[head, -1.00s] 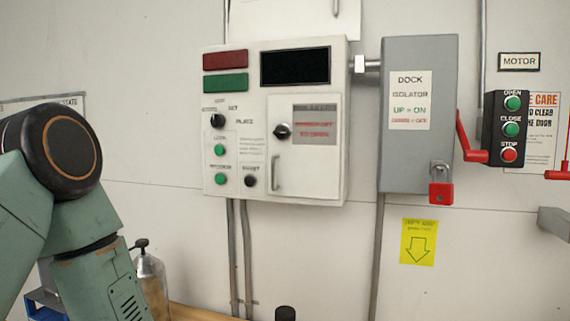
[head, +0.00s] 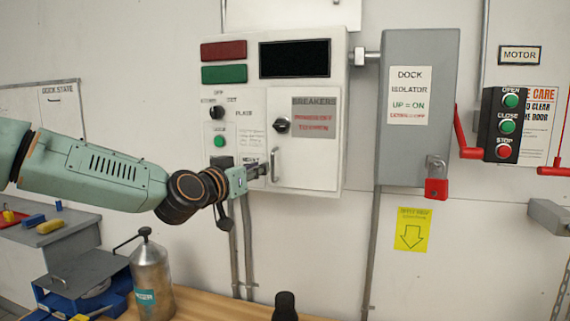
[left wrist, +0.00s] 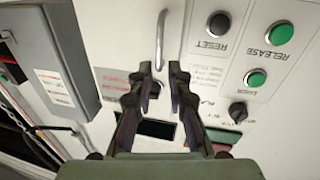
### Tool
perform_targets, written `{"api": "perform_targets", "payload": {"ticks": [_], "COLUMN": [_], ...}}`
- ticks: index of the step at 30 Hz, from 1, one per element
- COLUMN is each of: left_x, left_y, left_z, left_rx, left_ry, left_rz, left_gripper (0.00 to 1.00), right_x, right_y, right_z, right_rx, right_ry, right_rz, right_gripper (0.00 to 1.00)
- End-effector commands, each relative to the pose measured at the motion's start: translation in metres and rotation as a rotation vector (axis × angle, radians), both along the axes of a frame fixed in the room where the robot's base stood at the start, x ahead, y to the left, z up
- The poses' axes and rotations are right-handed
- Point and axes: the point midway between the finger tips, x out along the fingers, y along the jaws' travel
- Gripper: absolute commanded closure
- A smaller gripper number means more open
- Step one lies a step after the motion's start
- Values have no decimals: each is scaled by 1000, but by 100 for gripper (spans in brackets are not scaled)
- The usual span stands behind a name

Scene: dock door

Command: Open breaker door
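The breaker door (head: 310,165) is a white panel on the control box, closed flush, with a grey label reading "BREAKERS" (head: 314,118). It has a black round knob (head: 281,125) and a vertical metal handle (head: 275,165) at its lower left. My left gripper (head: 260,170) reaches in from the left, just left of the handle. In the left wrist view the left gripper (left wrist: 160,68) has its two dark fingers apart, and the handle (left wrist: 161,35) lines up between their tips. I cannot tell whether they touch it. My right gripper is not in view.
A grey dock isolator box (head: 418,150) with a red padlock (head: 436,188) hangs to the right, beside a motor button box (head: 507,126). Below are a wooden bench (head: 215,308) and a metal bottle (head: 151,280). A blue-trimmed stand with small items is at lower left.

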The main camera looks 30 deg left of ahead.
Motion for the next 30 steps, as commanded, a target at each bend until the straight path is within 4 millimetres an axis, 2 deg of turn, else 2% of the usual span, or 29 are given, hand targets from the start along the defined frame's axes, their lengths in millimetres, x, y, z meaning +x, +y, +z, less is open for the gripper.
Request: {"api": "perform_targets", "payload": {"ticks": [5, 10, 24, 30], "left_x": [-1, 7, 60, 74], "left_y": [2, 5, 4, 4], "left_z": [-1, -2, -2, -2], "left_rx": [66, 75, 74, 70], "left_ry": [7, 10, 9, 8], "left_rz": [0, 7, 0, -2], "left_gripper": [83, 83, 83, 83], "right_x": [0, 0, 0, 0], "right_y": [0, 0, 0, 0], "right_z": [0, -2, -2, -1], "right_rx": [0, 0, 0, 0], "right_ry": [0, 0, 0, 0], "right_rz": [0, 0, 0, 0], "right_gripper": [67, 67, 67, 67]}}
